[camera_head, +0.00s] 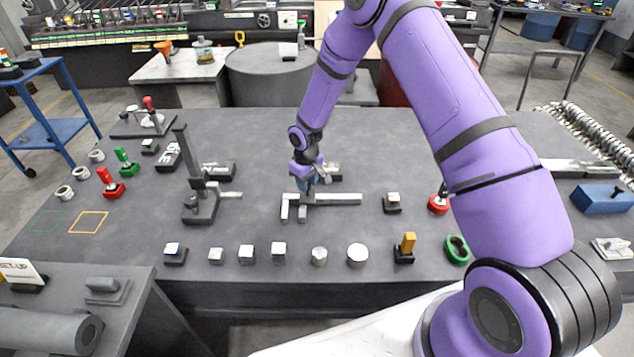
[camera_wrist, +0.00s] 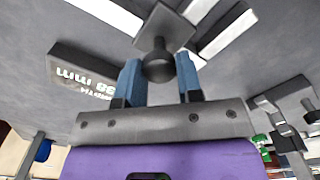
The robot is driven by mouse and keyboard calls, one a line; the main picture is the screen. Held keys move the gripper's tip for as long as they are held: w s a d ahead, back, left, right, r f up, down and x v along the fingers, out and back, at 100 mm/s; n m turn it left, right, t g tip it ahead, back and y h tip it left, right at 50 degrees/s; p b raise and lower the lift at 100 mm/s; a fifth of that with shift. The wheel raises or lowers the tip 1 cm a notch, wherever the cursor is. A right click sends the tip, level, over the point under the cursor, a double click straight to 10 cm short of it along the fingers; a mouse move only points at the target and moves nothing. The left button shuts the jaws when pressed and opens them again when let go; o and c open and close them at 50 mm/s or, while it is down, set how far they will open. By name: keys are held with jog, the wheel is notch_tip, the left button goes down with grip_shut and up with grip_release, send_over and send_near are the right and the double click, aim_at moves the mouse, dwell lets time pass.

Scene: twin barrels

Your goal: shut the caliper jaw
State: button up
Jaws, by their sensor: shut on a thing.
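The caliper lies flat on the dark table, its pale beam (camera_head: 340,199) running to the right. Its two jaws (camera_head: 285,207) point toward the near edge at the beam's left end, with a gap between them. My gripper (camera_head: 307,184) is low over the sliding part, beside the left end. In the wrist view my gripper's blue fingers (camera_wrist: 159,80) stand on both sides of a dark round knob (camera_wrist: 158,62) on the slider's square plate (camera_wrist: 170,24) and are shut on it. The pale beam also shows in the wrist view (camera_wrist: 222,32). The finger contact is partly hidden in the head view.
A dark block with 35 mm lettering (camera_wrist: 85,78) lies beside the caliper. A height-gauge stand (camera_head: 198,190) is to the left. Several small blocks and discs line the near edge, including a white-topped disc (camera_head: 357,255). A red-based piece (camera_head: 438,204) is to the right.

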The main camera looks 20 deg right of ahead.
jog(key=shift+w+a, duration=0.3)
jog(key=shift+a, duration=0.6)
jog(key=shift+w+a, duration=0.25)
jog(key=shift+a, duration=0.6)
jog(key=o, duration=0.8)
jog(key=shift+a, duration=0.15)
jog(key=shift+r, duration=0.55)
notch_tip(320, 180, up, 10)
jog(key=shift+f, duration=0.15)
